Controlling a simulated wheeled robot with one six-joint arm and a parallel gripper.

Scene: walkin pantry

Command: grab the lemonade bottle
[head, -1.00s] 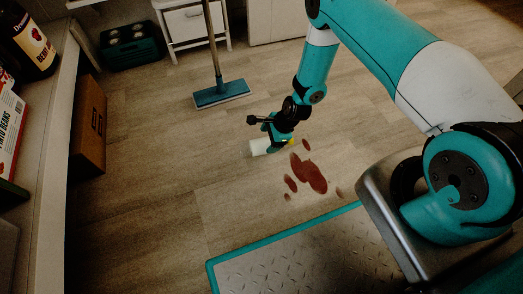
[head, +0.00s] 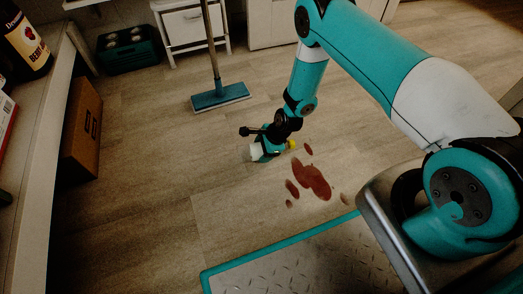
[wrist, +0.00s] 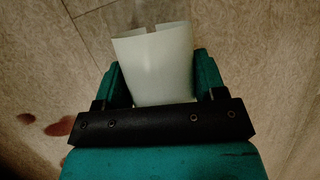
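The lemonade bottle, pale white with a yellow cap, shows in the head view (head: 255,153), lying low over the floor. Its yellow cap (head: 292,144) sticks out to the right of my gripper (head: 265,150). In the wrist view, the bottle's pale body (wrist: 155,65) sits between the two teal fingers of my gripper (wrist: 155,80), which press against both its sides. The gripper is shut on it. The cap is hidden in the wrist view. I cannot tell whether the bottle still touches the floor.
A dark red spill (head: 313,180) lies on the floor just right of the bottle. A teal mop (head: 221,97) stands beyond it. A cardboard box (head: 84,130) and a shelf (head: 40,150) line the left. A teal crate (head: 128,50) and white cart (head: 190,25) stand behind.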

